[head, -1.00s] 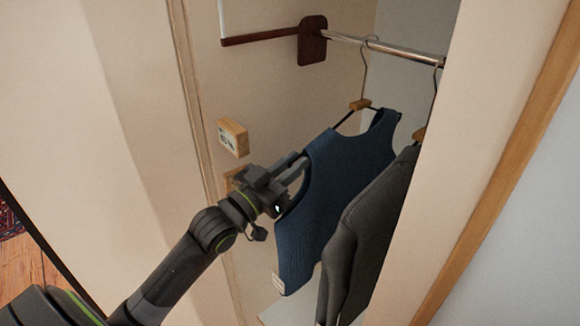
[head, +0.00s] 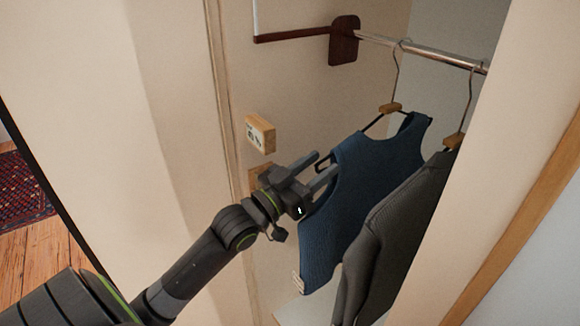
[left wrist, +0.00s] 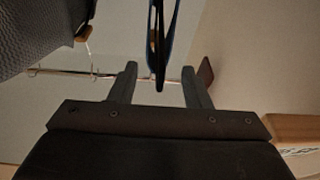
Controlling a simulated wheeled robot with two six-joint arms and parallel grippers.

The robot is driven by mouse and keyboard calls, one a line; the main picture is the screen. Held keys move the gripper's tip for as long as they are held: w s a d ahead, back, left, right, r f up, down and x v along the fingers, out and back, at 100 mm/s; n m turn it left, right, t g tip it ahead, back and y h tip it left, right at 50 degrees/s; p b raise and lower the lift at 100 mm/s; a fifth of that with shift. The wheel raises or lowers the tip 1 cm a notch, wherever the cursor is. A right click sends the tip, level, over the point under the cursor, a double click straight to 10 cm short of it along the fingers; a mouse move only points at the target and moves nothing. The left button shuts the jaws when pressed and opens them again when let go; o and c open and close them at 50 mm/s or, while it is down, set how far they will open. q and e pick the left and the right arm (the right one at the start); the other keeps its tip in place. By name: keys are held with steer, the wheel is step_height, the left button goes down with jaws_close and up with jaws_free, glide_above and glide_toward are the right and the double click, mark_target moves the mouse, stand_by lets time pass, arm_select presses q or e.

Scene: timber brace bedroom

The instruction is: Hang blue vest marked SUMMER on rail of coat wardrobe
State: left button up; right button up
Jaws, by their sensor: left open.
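The blue vest (head: 365,185) hangs on a hanger with a wooden block (head: 390,109). The hanger's hook (head: 397,65) is over the metal rail (head: 425,54) inside the wardrobe. No SUMMER marking can be read; a small pale tag shows at the vest's lower left hem. My left gripper (head: 326,164) is open at the vest's left shoulder, with the dark end of the hanger showing by its fingers. In the left wrist view, the dark hanger and vest edge (left wrist: 160,55) stand between the spread fingers (left wrist: 162,84). My right gripper is out of view.
A dark grey garment (head: 400,230) hangs close to the vest's right. A dark wooden bracket (head: 344,40) holds the rail's left end. A small wooden block with a picture label (head: 260,133) is on the wardrobe's inner wall. A pale side panel (head: 500,130) bounds the opening on the right.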

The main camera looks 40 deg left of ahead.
arm_select(q)
steer(key=shift+s+a+f, duration=0.15)
steer(key=shift+s, duration=0.3)
steer(key=p+v, duration=0.1)
steer(key=v, duration=0.4)
steer(key=shift+r+p, duration=0.25)
steer(key=shift+p, duration=0.1)
steer(key=p+v, duration=0.6)
steer(key=v, duration=0.5)
steer(key=shift+f, duration=0.2)
